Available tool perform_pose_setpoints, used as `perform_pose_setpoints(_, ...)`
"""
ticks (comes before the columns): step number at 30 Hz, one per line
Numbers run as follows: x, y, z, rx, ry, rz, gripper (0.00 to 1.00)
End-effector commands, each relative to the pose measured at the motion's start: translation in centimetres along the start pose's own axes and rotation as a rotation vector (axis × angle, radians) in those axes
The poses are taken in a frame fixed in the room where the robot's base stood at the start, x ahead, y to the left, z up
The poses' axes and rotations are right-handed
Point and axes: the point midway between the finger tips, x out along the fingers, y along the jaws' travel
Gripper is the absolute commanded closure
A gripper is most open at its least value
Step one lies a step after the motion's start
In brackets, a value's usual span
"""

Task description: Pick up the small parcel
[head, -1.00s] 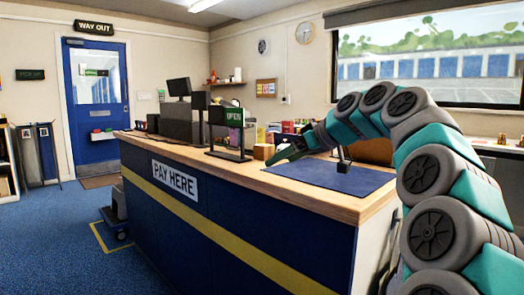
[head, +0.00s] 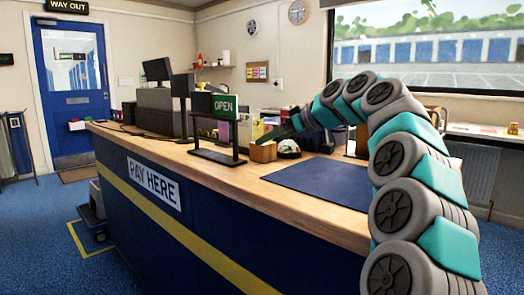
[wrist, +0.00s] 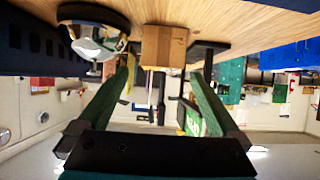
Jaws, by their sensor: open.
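The small parcel (head: 263,152) is a brown cardboard box standing on the wooden counter top, right of the OPEN sign in the head view. It also shows in the wrist view (wrist: 164,46), which looks upside down, just beyond and between my fingertips. My gripper (head: 267,138) is at the parcel's upper right in the head view. In the wrist view my gripper (wrist: 160,76) has its two green fingers spread, with nothing between them. I cannot tell whether a finger touches the parcel.
A shiny dome on a dark round base (head: 289,149) stands close right of the parcel. The OPEN sign (head: 224,108) on its dark stand is close on the left. A blue mat (head: 320,181) lies bare on the counter (head: 225,171) at the right front.

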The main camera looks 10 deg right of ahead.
Motion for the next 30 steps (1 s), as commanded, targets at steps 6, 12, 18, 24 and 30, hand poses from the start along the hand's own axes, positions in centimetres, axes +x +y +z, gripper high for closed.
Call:
perform_pose_setpoints(6, 2.0, -0.2, 0.1, 0.001, -0.004, -0.004, 0.00)
perform_pose_setpoints(12, 5.0, -0.2, 0.3, 0.002, -0.006, -0.004, 0.00)
perform_pose_setpoints(18, 5.3, -0.2, 0.3, 0.002, -0.004, -0.002, 0.00)
perform_pose_setpoints(24, 5.3, -0.2, 0.3, 0.002, -0.003, -0.002, 0.16)
perform_pose_setpoints(30, 5.3, -0.2, 0.3, 0.002, -0.003, -0.002, 0.38)
